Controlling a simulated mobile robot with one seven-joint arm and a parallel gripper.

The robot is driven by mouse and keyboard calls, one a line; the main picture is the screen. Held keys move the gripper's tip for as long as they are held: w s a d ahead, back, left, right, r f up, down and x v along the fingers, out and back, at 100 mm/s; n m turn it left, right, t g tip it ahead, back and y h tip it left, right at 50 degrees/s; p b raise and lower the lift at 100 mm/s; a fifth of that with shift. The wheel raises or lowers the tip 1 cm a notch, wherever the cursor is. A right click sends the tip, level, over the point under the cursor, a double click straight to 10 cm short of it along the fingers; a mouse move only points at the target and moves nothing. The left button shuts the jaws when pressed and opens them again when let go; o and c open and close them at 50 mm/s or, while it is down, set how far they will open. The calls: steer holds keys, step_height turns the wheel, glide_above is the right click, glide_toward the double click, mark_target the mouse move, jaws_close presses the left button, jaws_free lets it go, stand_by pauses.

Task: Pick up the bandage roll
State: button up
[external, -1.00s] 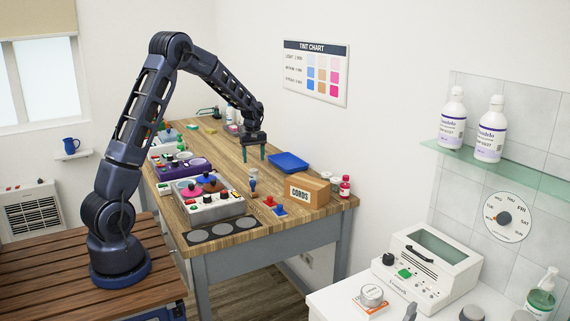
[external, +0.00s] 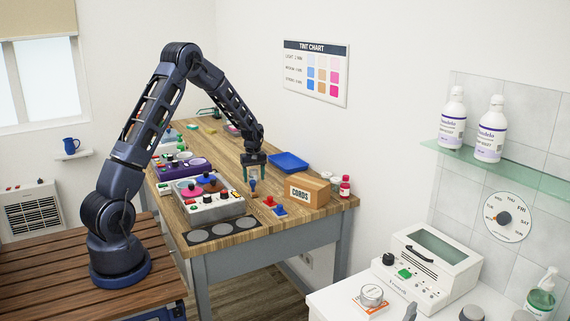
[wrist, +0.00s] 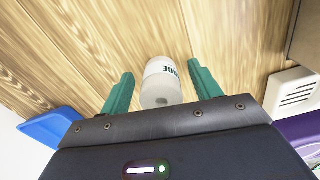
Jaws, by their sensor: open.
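The bandage roll (wrist: 161,84) is a white cylinder with dark lettering ending in "AGE", seen in the wrist view over the wooden bench top. It shows between the two green fingers of my gripper (wrist: 160,68), with a gap on both sides. The fingers are apart and hold nothing. In the external view my gripper (external: 254,176) points down over the middle of the bench. I cannot make out the roll there, and its height relative to the fingertips is unclear.
A blue tray (external: 289,162) lies behind my gripper. A grey control box (external: 222,211) with knobs is front left.

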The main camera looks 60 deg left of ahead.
steer(key=c, duration=1.1)
steer(key=shift+o, duration=0.2)
